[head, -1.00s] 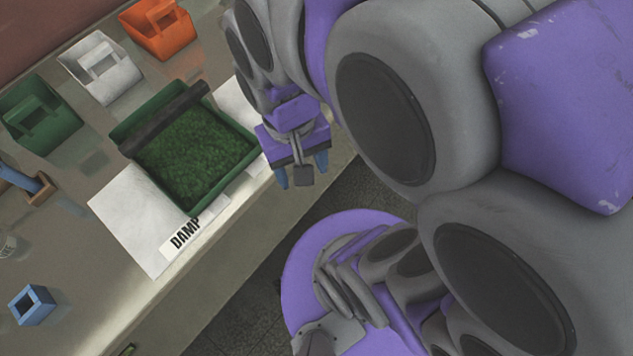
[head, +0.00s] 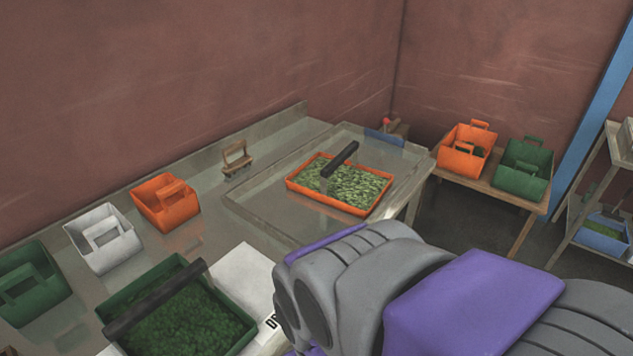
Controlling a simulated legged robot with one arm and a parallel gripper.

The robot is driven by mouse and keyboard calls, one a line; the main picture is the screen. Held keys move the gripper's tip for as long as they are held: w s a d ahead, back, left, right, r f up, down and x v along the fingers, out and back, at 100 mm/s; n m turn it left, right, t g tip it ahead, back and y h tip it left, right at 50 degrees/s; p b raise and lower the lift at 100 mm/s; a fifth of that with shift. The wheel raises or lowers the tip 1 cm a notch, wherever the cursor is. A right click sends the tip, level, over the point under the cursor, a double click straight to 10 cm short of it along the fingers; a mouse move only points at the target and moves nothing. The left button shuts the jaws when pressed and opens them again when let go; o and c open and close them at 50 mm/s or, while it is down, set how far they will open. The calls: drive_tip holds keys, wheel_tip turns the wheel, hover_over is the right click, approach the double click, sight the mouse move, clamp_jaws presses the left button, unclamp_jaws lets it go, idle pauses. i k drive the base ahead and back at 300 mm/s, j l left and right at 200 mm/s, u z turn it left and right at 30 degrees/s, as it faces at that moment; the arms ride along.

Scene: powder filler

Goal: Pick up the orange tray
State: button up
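The orange tray (head: 294,187) is a shallow rectangular tray filled with light green leafy material. A black bar handle (head: 340,159) spans above it. It sits flat on the raised-edge metal section of the counter, in the centre of the head view. My arm, grey and purple, reaches in from the lower right and ends out of sight at the bottom. My gripper is not visible, and nothing touches the orange tray.
A green tray (head: 237,346) with dark green contents and a black handle stands at the lower left. White (head: 105,240) and orange (head: 166,203) bins line the counter's back. A wooden-handled tool (head: 237,160) lies near the wall. A side table (head: 505,190) holds orange and green bins.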

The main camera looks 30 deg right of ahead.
sight(353, 189)
drive_tip(key=z, duration=1.05)
drive_tip(key=i+l+u, duration=0.4)
drive_tip(key=i+l, duration=0.15)
drive_tip(key=i+l+u, duration=0.2)
drive_tip(key=l, duration=0.3)
drive_tip(key=i+l+u, duration=0.2)
drive_tip(key=l, duration=0.2)
drive_tip(key=i+l+u, duration=0.2)
drive_tip(key=l, duration=0.3)
drive_tip(key=i+j, duration=0.05)
